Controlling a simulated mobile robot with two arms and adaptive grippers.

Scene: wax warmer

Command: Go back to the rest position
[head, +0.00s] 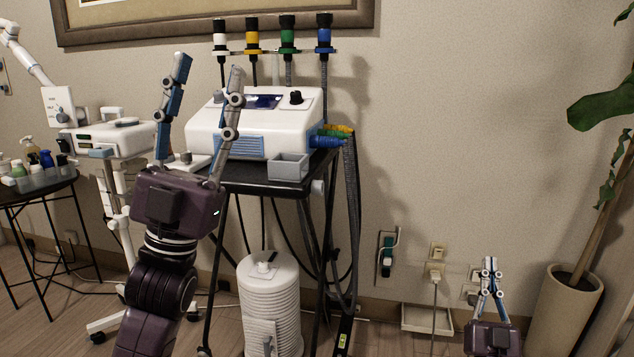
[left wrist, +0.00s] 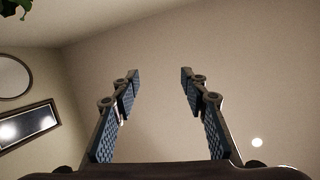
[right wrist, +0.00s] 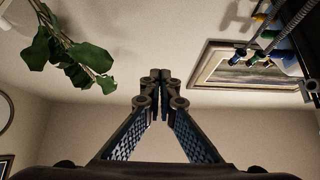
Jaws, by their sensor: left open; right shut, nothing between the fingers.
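My left gripper (head: 207,82) stands upright in the head view with its fingers apart, in front of the white machine on the black cart. Its two fingers are also spread and empty in the left wrist view (left wrist: 160,75). My right gripper (head: 489,262) is low at the right of the head view, pointing up in front of the wall. Its fingertips meet with nothing between them, as the right wrist view (right wrist: 161,75) shows. The left gripper partly hides the white machine (head: 275,125).
The black cart (head: 250,187) carries a small grey bin (head: 289,166). A white ribbed canister (head: 270,300) stands below. A potted plant (head: 565,305) is close right of my right gripper. Wall outlets (head: 437,252) are left of it. A round side table (head: 40,192) stands far left.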

